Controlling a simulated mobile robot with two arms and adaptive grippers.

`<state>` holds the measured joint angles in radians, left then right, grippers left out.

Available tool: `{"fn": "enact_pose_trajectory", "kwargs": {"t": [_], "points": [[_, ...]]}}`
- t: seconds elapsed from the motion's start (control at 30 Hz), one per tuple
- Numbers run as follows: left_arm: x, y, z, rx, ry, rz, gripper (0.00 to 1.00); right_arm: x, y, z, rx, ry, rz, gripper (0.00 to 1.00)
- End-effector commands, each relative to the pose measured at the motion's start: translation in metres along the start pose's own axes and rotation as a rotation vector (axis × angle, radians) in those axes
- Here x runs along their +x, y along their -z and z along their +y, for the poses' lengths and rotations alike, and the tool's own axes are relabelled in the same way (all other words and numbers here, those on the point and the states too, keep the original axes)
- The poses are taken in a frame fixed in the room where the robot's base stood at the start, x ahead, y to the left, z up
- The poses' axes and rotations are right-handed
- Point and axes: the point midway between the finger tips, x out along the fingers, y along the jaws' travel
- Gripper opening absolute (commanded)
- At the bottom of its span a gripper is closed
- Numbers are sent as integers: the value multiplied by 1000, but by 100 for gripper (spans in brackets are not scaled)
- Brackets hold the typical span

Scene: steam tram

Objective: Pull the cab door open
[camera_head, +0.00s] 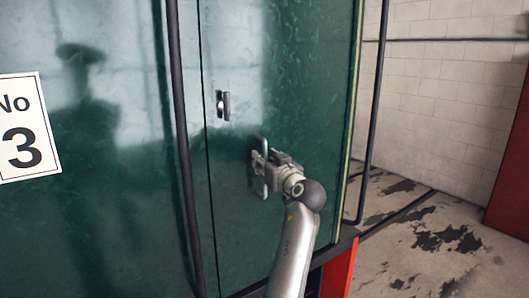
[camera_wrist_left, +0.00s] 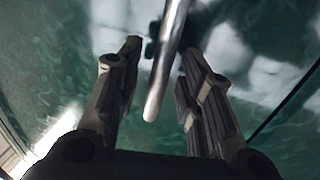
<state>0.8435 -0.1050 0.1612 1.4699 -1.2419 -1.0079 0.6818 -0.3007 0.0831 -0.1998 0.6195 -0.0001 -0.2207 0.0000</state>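The cab door (camera_head: 235,210) is a glossy dark green panel with a thin upright seam at its left. It looks closed, nearly flush with the panel beside it. A slim upright metal handle (camera_head: 265,178) is on the door, and a small dark latch (camera_head: 223,105) is higher up near the seam. My left gripper (camera_head: 262,165) is at the handle. In the left wrist view the pale handle bar (camera_wrist_left: 167,65) runs between the fingers of my left gripper (camera_wrist_left: 160,58), which are apart, with gaps on both sides. My right gripper is not in view.
A dark upright rail (camera_head: 180,140) stands left of the door and another rail (camera_head: 373,110) stands right of it. A white "No 3" plate (camera_head: 25,128) is at the far left. Stained floor (camera_head: 430,240) lies open at the right, before a pale block wall (camera_head: 440,90).

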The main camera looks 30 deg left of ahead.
Motion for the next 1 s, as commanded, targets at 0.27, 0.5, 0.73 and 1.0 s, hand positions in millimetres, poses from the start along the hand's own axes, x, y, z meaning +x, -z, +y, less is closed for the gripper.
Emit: {"fn": "enact_pose_trajectory", "kwargs": {"t": [0.27,0.5,0.73,1.0], "points": [[10,0,0,-1,-1,1,35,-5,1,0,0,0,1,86],[9,0,0,-1,-1,0,23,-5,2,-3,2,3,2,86],[9,-1,0,0,-1,0,0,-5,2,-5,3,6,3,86],[9,-1,0,0,0,0,0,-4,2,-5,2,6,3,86]]}}
